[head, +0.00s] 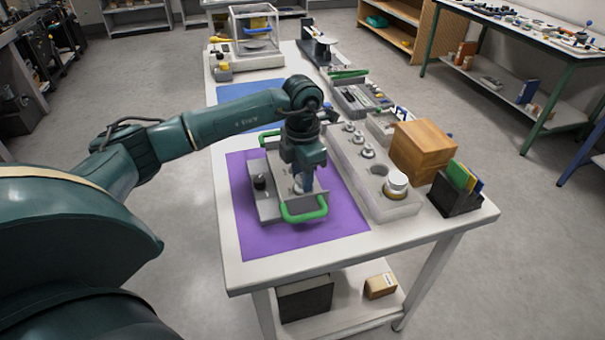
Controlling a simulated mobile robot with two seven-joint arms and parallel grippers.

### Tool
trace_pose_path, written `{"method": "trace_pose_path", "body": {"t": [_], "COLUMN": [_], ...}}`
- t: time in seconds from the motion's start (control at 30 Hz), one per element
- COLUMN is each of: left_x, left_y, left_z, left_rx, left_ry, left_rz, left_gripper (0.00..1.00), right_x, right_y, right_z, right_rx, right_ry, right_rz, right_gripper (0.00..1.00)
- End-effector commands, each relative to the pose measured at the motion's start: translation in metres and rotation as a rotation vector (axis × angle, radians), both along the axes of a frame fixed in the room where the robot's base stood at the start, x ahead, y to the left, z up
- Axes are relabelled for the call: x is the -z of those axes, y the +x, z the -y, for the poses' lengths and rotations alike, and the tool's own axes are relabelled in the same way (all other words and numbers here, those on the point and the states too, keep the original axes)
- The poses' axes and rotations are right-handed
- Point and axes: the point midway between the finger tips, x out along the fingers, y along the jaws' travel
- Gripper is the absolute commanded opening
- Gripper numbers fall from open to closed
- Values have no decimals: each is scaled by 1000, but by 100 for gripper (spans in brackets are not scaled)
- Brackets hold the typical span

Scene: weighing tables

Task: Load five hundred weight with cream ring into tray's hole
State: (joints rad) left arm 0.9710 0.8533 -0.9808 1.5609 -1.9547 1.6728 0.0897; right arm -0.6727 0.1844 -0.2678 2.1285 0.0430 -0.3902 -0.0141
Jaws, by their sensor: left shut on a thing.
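The grey tray (267,207) with green handles lies on the purple mat (262,242). My left gripper (303,184) points down over the tray's right part. It is shut on a silvery weight (297,187), mostly hidden by the fingers. I cannot make out a cream ring on it, nor whether it touches the tray; the hole beneath is hidden. My right gripper is not in view.
Right of the mat, a long pale block (391,212) holds several small weights, an empty round hole and a large weight (396,184) with a yellowish ring. Beyond it stand a wooden box (422,150) and a black holder (452,197). The table's front edge is clear.

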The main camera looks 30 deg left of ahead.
Motion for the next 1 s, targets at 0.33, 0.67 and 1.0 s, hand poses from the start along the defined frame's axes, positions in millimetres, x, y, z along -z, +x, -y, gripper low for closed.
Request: {"method": "trace_pose_path", "body": {"t": [0.33,0.67,1.0], "left_x": [3,2,-44], "left_y": [0,0,1], "left_z": [0,0,0], "left_rx": [0,0,0], "left_ry": [0,0,0], "left_rz": [0,0,7], "left_gripper": [43,52,52], "right_x": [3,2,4], "right_y": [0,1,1], "right_z": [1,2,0], "right_rx": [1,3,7], "right_ry": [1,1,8], "right_rz": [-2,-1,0], "right_gripper": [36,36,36]}}
